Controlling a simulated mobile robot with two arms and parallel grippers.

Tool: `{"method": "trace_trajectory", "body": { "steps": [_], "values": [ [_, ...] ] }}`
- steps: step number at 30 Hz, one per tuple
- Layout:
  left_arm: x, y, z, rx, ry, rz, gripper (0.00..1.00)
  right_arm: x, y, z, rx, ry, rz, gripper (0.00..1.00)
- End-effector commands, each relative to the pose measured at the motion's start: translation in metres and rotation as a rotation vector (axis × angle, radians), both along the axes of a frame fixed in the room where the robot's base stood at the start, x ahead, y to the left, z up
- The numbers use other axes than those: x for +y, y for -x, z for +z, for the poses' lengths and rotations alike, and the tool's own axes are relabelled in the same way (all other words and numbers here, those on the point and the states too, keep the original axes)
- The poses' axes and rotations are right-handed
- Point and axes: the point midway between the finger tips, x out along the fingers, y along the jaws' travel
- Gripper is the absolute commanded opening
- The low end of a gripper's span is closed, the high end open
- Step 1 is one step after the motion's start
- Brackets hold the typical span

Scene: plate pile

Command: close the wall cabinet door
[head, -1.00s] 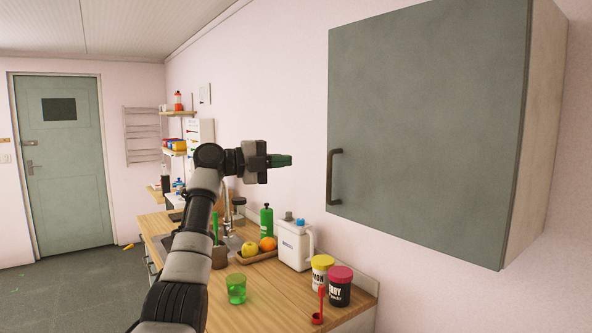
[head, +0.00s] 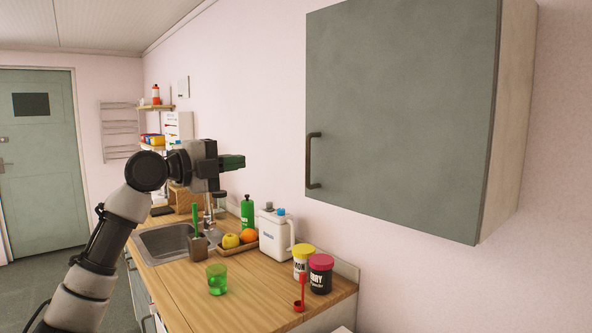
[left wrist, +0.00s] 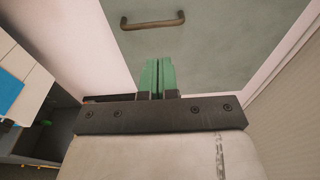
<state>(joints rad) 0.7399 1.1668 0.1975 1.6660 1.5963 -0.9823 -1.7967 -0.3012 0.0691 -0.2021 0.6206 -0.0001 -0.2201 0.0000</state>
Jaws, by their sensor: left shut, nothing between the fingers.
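The wall cabinet (head: 400,120) hangs at the right of the head view. Its grey-green door (head: 395,110) looks flush with the pale cabinet body, and I see no gap along the visible edges. A dark bar handle (head: 314,160) is at the door's left edge. My left gripper (head: 238,162) is in the air left of the handle, apart from the door, its green fingers shut and empty. In the left wrist view the fingers (left wrist: 157,76) point toward the door (left wrist: 205,50), with the handle (left wrist: 152,23) beyond their tips. My right gripper is out of view.
Below stands a wooden counter (head: 240,290) with a sink (head: 165,241), a green glass (head: 217,279), fruit on a tray, a white jug (head: 275,238), two jars and a red scoop (head: 301,293). Shelves (head: 155,107) are on the wall behind the gripper. The air before the cabinet door is clear.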

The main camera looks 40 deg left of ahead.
Motion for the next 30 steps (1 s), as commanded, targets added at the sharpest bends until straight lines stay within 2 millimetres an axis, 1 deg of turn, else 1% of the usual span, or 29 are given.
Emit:
{"method": "trace_trajectory", "body": {
  "steps": [1, 4, 7, 11, 14, 18, 24, 27, 30],
  "values": [
    [-0.016, 0.004, -0.008, 0.008, -0.012, -0.013, 0.0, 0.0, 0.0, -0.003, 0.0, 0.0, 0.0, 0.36],
    [-0.036, 0.009, -0.012, 0.012, -0.01, -0.034, 0.0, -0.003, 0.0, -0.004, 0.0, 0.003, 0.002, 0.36],
    [-0.046, 0.011, -0.012, 0.014, -0.008, -0.045, 0.0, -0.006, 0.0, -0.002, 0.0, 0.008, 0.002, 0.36],
    [-0.051, 0.001, -0.009, 0.013, -0.005, -0.047, 0.0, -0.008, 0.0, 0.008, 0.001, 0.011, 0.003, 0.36],
    [-0.057, -0.013, -0.006, 0.013, -0.005, -0.048, 0.0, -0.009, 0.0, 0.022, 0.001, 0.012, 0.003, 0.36],
    [-0.069, -0.042, -0.005, 0.012, -0.003, -0.049, 0.0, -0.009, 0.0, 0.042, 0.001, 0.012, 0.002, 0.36],
    [-0.085, -0.081, -0.006, 0.012, -0.004, -0.049, 0.0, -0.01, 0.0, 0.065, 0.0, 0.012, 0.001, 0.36],
    [-0.078, -0.097, -0.007, 0.014, -0.003, -0.044, 0.0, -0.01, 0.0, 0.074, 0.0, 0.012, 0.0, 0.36],
    [-0.073, -0.107, -0.009, 0.013, -0.004, -0.044, 0.0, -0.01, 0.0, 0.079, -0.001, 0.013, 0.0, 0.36]
  ]
}}
